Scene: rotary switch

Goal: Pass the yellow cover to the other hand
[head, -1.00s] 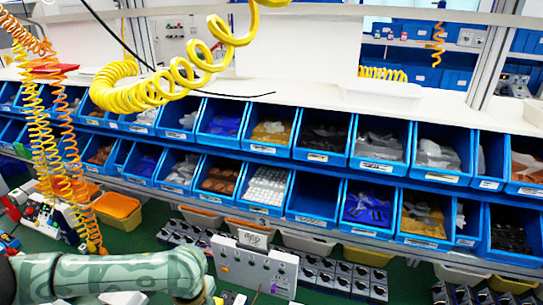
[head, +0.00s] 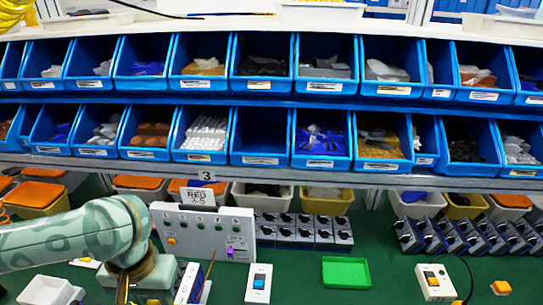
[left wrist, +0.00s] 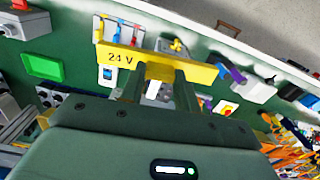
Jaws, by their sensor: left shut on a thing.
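My left gripper (left wrist: 160,78) is shut on the yellow cover (left wrist: 196,70) in the left wrist view. The cover shows as a long yellow bar marked "24 V", lying across my fingertips. In the head view my left arm comes in from the left and bends down at the bottom edge, so its gripper and the cover are cut off there. My right gripper shows in neither view.
A grey control box (head: 203,230) stands on the green bench with a small "RED" sign above it. A green tray (head: 346,272) and a switch with a blue rocker (head: 259,283) lie in front. Rows of black-knobbed units stand behind. Blue bins (head: 261,137) fill the shelf above.

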